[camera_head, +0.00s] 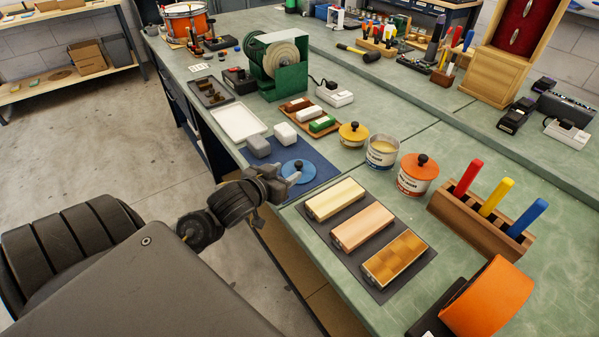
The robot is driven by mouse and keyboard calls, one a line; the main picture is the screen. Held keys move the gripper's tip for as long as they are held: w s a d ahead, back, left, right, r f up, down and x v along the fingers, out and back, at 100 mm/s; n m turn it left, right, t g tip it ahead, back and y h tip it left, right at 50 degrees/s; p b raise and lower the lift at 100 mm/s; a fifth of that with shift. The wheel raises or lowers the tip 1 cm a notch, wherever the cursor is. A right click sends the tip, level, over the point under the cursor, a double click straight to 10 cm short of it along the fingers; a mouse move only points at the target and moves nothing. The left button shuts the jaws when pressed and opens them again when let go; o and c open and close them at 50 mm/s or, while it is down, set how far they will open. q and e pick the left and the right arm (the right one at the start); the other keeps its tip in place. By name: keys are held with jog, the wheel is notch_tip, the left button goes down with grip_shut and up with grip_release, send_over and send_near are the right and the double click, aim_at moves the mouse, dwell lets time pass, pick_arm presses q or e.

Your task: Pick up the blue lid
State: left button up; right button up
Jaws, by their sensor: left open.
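The blue lid (303,175) is a round disc with a dark knob on top. It lies flat on a dark blue mat (322,161) near the bench's front edge. My left gripper (291,181) is open, at the near left side of the lid, and its fingers overlap the lid's left edge in the picture. I cannot tell whether they touch it. The knob stands clear of the fingers and nothing is held. My right gripper is not in view.
Wooden blocks (334,199) lie nearer on a dark mat.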

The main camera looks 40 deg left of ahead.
aim_at(298, 164)
pick_arm(q)
jog(key=shift+w, duration=0.1)
jog(key=x, duration=0.4)
jog(key=shift+w+a+f, duration=0.1)
jog(key=shift+w, duration=0.15)
jog(key=shift+w+f, duration=0.15)
jog(key=shift+w, duration=0.2)
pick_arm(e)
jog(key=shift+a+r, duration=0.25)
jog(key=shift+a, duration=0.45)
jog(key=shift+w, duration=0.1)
pick_arm(q)
grip_shut()
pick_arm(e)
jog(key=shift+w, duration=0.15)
pick_arm(q)
jog(key=shift+p, duration=0.3)
